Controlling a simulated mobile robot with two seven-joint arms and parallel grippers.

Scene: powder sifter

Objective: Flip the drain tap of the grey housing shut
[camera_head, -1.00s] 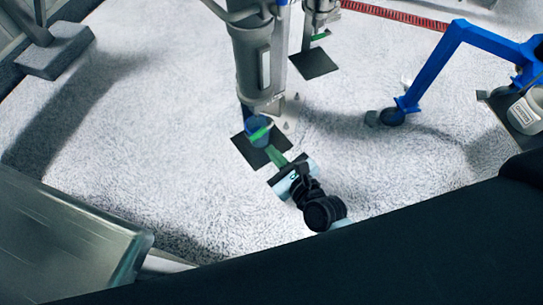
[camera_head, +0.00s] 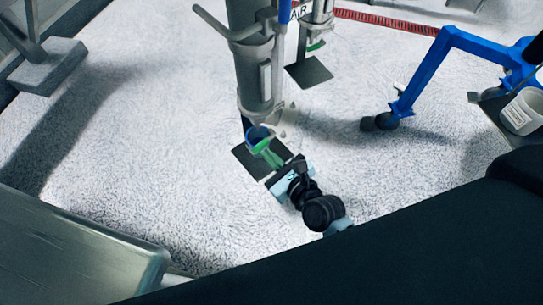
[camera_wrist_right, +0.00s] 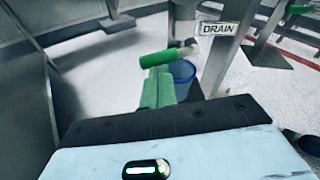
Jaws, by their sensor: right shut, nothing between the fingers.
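The grey housing (camera_head: 254,70) stands upright as a tall cylinder in the head view. At its foot is the drain tap's green handle (camera_head: 261,146), above a blue cup (camera_head: 256,133). In the right wrist view the green handle (camera_wrist_right: 167,58) lies nearly level, with the blue cup (camera_wrist_right: 184,72) below and behind it. My right gripper (camera_head: 270,156) is shut and empty. Its green fingertips (camera_wrist_right: 160,86) are right at the handle; I cannot tell whether they touch it. My left gripper is not in view.
A DRAIN sign (camera_wrist_right: 218,29) is right of the handle. A blue wheeled frame (camera_head: 432,70) and a white bucket (camera_head: 522,113) stand at right. A metal surface (camera_head: 70,250) is at lower left. Pale floor between is open.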

